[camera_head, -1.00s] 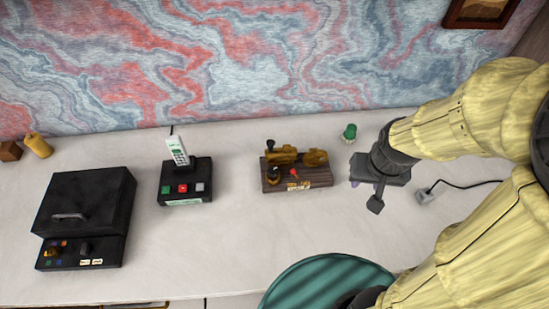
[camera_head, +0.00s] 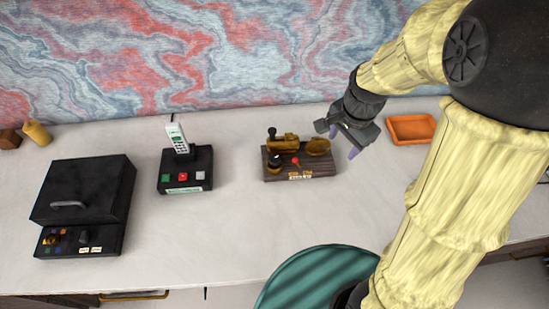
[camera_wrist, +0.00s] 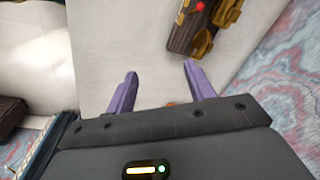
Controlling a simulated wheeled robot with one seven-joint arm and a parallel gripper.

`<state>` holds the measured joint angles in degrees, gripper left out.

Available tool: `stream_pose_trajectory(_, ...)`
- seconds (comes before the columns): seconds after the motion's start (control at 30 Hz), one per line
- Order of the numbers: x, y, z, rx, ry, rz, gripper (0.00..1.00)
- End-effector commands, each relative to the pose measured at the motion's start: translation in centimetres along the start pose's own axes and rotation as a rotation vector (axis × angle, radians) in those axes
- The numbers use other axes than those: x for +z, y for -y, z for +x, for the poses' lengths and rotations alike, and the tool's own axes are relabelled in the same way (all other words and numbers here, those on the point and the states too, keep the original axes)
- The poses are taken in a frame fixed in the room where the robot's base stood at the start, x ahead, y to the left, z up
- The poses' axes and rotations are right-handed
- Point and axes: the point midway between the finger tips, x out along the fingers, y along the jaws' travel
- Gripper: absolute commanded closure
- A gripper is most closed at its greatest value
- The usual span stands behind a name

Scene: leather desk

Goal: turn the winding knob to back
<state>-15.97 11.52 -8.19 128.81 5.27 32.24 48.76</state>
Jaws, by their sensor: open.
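A wooden-based device (camera_head: 325,169) with brass parts stands on the desk right of centre in the head view. On it are a dark knob on a brass collar (camera_head: 274,168), a red-tipped part (camera_head: 295,160), a brass disc (camera_head: 318,147) and a pale front label. I cannot tell which part is the winding knob. The device shows partly at the top of the wrist view (camera_wrist: 185,35), cut off by the frame. My gripper (camera_head: 344,142) is open and empty, above the desk just right of the device. Its purple fingers (camera_wrist: 160,72) are apart in the wrist view.
An orange tray (camera_head: 411,129) lies right of my gripper. A phone base (camera_head: 187,165) and a black lidded box (camera_head: 85,190) stand to the left. A green striped round seat (camera_head: 310,275) is at the front. The desk before the device is clear.

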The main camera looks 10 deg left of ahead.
Motion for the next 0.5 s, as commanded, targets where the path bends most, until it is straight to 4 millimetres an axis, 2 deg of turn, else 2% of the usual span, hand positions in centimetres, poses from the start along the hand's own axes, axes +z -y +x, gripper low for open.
stream_pose_trajectory(0.03,0.2,1.3,0.7,0.008,0.008,0.077,0.47)
stream_pose_trajectory(0.27,1.4,6.8,2.2,0.053,0.030,0.496,0.47)
stream_pose_trajectory(0.5,4.1,12.5,4.0,0.105,0.018,0.917,0.47)
